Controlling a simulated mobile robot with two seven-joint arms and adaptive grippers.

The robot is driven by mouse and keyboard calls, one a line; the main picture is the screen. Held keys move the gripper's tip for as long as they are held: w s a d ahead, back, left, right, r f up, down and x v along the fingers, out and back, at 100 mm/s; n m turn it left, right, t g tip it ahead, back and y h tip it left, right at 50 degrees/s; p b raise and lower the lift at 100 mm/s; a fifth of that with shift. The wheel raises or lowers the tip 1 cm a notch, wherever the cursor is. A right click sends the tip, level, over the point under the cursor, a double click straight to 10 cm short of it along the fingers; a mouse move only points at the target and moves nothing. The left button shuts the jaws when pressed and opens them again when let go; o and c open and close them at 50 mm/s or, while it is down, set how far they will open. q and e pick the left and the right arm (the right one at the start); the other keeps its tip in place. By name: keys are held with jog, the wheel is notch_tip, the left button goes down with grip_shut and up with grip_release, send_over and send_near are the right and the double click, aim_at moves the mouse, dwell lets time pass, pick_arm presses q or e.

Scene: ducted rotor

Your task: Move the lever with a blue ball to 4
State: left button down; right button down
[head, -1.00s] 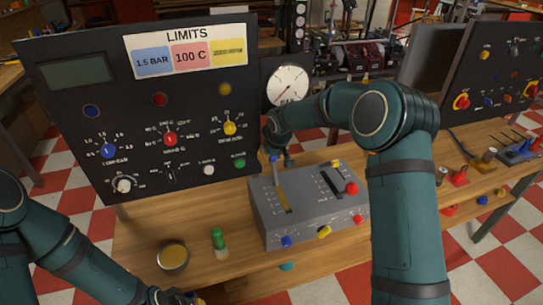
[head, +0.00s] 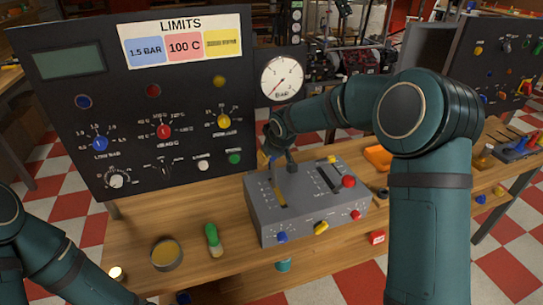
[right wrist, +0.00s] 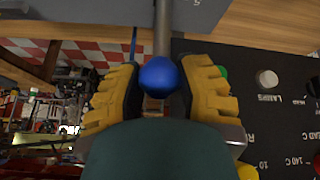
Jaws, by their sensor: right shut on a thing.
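The grey lever box (head: 262,222) stands on the wooden bench, with two slots in its top. The lever with the blue ball (right wrist: 160,76) belongs to the left slot (head: 281,197), which has a yellow strip. In the right wrist view the ball sits between the yellow finger pads of my right gripper (right wrist: 160,88), which is shut on it; the grey shaft runs away beyond. In the head view this gripper (head: 276,158) is at the far end of the left slot and largely hides the ball. The scale numbers are too small to read. My left gripper is out of view.
A red-ball lever (head: 348,182) stands in the right slot, close to my right forearm. A dark panel (head: 60,140) with knobs and a gauge (head: 281,79) rise behind the box. A green-capped bottle (head: 213,240) and a round tin (head: 167,254) stand left of it.

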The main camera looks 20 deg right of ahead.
jog(key=c, duration=0.5)
grip_release()
jog(key=shift+r, duration=0.1)
jog(key=shift+c, duration=0.2)
jog(key=v, duration=1.2)
jog(key=shift+s, duration=0.1)
